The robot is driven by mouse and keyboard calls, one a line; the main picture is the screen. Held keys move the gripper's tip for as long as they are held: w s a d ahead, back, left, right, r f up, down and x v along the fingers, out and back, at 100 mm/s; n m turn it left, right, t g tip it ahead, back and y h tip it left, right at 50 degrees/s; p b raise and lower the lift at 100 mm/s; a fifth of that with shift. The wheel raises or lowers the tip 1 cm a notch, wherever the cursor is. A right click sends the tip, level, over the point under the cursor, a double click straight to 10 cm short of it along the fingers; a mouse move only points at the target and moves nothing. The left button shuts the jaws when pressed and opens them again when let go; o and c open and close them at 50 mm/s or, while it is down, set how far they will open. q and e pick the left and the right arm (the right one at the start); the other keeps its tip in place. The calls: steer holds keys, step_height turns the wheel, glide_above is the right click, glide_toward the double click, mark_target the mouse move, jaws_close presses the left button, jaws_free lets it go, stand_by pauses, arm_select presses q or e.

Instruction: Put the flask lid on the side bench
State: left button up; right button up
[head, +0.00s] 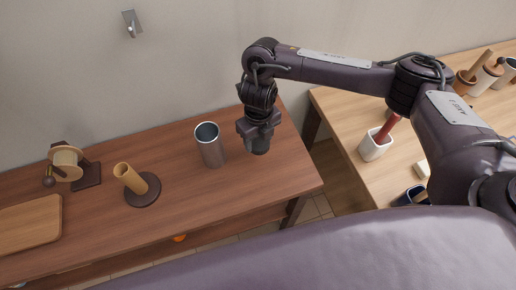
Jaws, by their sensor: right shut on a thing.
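My right gripper (258,130) reaches in from the right and points down above the right part of the dark brown bench (240,180). It is shut on a small dark round piece, the flask lid (259,146), mostly covered by the fingers. I cannot tell whether the lid touches the bench top. The flask (210,147), a grey metal cylinder with an open top, stands upright on the same bench just left of the gripper. My left gripper is not in view.
A wooden peg on a round base (143,188), a spool holder (88,170) and a board (30,224) are on the dark bench's left. A lighter bench (345,115) at right holds a white cup (374,147) with a red handle. The dark bench's right front is clear.

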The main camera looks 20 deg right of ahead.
mark_target(258, 142)
step_height(258, 142, down, 4)
steer(key=shift+a+f+b, duration=0.1)
steer(key=shift+f+b, duration=0.05)
steer(key=shift+b, duration=0.55)
steer(key=shift+w+f, duration=0.1)
steer(key=shift+f, duration=0.35)
steer(key=shift+f+b, duration=0.2)
steer(key=shift+b, duration=0.1)
steer(key=o, duration=1)
steer(key=shift+r, duration=0.15)
